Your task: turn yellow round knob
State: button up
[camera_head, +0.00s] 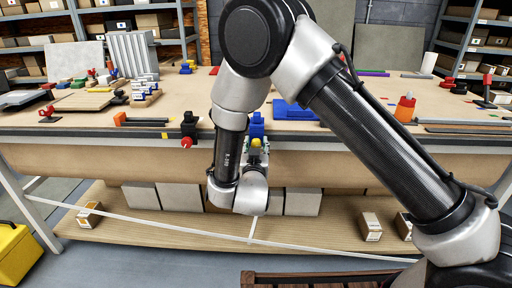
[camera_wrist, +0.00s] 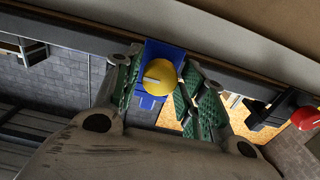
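The yellow round knob (camera_wrist: 160,77) has a pale line on its face and sits on a blue mount (camera_wrist: 153,102). In the head view the yellow knob (camera_head: 256,142) is at the table's front edge, below the blue mount (camera_head: 257,124). My gripper (camera_wrist: 158,68) has green-padded fingers, one on each side of the knob. The fingers are apart, and a narrow gap seems to show beside the knob; I cannot tell whether either finger touches it. In the head view my gripper (camera_head: 257,150) is partly hidden by my own wrist.
A red knob (camera_head: 187,142) on a black mount (camera_head: 189,124) is on the same edge to the left; the red knob (camera_wrist: 305,118) shows at right in the wrist view. An orange-tipped tool (camera_head: 122,119) lies near the edge. The worktable (camera_head: 80,140) holds many small items.

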jog(key=c, duration=0.5)
jog(key=shift+m, duration=0.3)
jog(key=m, duration=1)
jog(key=shift+m, duration=0.4)
jog(key=m, duration=1.2)
jog(key=shift+f+m, duration=0.1)
jog(key=shift+m, duration=0.3)
